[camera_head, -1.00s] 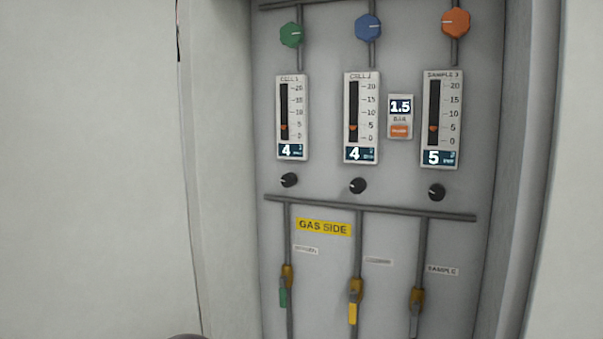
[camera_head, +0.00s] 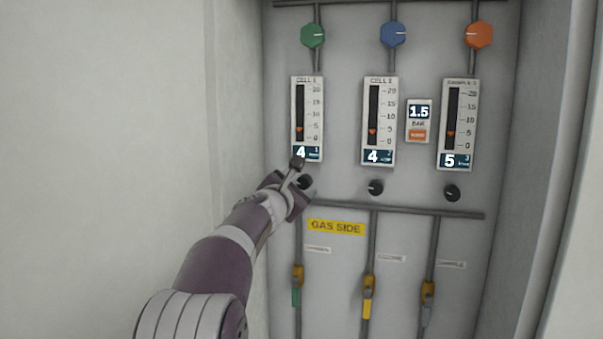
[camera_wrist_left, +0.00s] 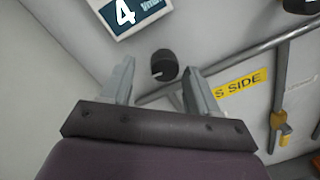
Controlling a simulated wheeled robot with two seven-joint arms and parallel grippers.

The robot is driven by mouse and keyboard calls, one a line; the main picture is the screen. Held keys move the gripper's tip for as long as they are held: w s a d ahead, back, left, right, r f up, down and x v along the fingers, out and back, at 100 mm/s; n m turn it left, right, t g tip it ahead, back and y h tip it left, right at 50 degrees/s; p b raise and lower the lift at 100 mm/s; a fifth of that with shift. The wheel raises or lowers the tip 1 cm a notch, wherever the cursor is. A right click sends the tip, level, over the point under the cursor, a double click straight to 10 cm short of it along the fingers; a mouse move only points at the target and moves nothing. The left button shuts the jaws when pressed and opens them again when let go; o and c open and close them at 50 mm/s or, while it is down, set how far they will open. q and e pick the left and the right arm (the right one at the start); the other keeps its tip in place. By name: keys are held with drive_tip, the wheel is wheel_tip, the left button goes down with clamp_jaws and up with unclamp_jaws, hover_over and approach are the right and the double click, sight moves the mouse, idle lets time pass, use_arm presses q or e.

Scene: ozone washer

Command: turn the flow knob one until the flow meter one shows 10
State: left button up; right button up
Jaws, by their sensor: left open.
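Flow meter one (camera_head: 307,110), labelled CELL 1, is the leftmost meter in the head view. Its display reads 4 and its orange marker sits low on the scale. Flow knob one (camera_head: 306,182) is the small black knob under it, partly hidden by my gripper. In the left wrist view the knob (camera_wrist_left: 164,65) shows whole, with a light pointer mark toward the lower left. My left gripper (camera_head: 297,175) is open, its fingers on either side of and short of the knob in the wrist view (camera_wrist_left: 158,85). I cannot tell if it touches. My right gripper is not in view.
Two more meters, reading 4 (camera_head: 378,120) and 5 (camera_head: 458,125), stand to the right with black knobs (camera_head: 375,188) below. A horizontal pipe (camera_head: 400,209) runs just under the knobs. The cabinet side wall (camera_head: 240,100) stands close on the left.

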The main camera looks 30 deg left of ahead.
use_arm(q)
drive_tip(key=shift+w+r+p, duration=0.15)
drive_tip(key=shift+w+p, duration=0.25)
drive_tip(key=shift+w, duration=0.65)
drive_tip(key=shift+w+d, duration=0.25)
drive_tip(key=shift+w, duration=0.1)
drive_tip(key=shift+s+a, duration=0.1)
drive_tip(key=shift+a, duration=0.15)
drive_tip(key=c, duration=1)
